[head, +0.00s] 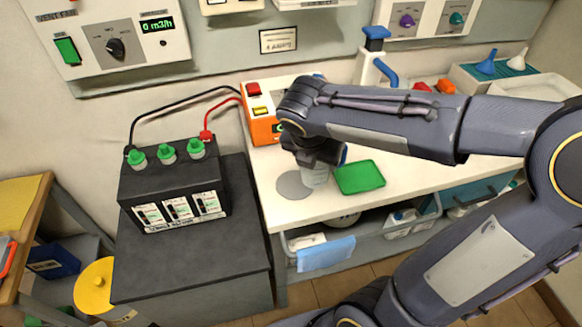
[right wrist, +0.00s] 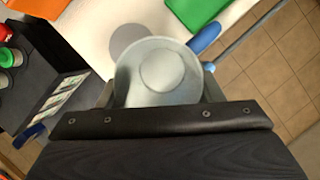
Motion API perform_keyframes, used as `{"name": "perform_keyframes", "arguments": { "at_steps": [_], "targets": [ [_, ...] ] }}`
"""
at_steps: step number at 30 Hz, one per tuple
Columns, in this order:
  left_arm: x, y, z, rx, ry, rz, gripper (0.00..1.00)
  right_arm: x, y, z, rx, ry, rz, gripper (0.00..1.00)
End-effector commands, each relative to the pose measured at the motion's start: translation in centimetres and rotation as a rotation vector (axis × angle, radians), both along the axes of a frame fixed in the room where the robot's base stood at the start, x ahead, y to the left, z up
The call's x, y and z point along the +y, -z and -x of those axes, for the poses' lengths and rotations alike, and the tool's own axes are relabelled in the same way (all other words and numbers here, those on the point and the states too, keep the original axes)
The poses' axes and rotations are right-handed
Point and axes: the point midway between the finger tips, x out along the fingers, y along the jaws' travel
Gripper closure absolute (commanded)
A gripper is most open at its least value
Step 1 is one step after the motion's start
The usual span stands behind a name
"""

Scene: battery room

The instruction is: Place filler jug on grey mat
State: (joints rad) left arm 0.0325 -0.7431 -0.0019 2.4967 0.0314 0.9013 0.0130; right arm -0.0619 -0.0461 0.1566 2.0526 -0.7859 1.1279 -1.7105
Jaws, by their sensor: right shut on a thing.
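The filler jug (head: 314,176) is pale and translucent, and my right gripper (head: 318,158) is shut on it over the white bench. The gripper and forearm hide its upper part in the head view. The right wrist view shows the jug (right wrist: 160,75) from above, between the fingers. The grey mat (head: 293,186) is a flat round disc on the bench. The jug is at the mat's right edge in the head view; whether it touches the bench is unclear. The mat also shows in the right wrist view (right wrist: 126,36), partly hidden by the jug. My left gripper is not in view.
A green mat (head: 360,177) lies just right of the jug. An orange charger (head: 264,130) stands behind, wired to a black battery (head: 174,185) on the left. A blue cloth (head: 326,254) hangs on the front rail. A blue-topped bottle (head: 375,60) stands behind my arm.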

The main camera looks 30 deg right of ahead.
Motion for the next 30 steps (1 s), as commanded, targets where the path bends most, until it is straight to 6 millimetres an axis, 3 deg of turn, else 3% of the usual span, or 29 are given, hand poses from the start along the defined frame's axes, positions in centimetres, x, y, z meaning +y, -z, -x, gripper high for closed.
{"name": "perform_keyframes", "arguments": {
  "at_steps": [4, 12, 20, 26, 30],
  "targets": [
    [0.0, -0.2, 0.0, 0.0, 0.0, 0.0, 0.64, 0.3, 1.9, -3.5, 0.006, -0.001, 0.0, 0.69],
    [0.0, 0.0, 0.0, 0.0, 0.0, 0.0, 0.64, 0.4, 6.0, -6.8, 0.001, 0.0, 0.0, 0.69],
    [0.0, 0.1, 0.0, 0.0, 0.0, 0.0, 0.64, 0.5, 7.3, -7.9, 0.001, 0.0, 0.001, 0.69],
    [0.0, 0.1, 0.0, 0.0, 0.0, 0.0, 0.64, 0.5, 10.0, -7.9, 0.002, -0.001, 0.0, 0.69],
    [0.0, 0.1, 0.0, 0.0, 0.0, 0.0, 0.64, 0.5, 10.3, -8.0, -0.002, 0.0, -0.001, 0.69]
  ]
}}
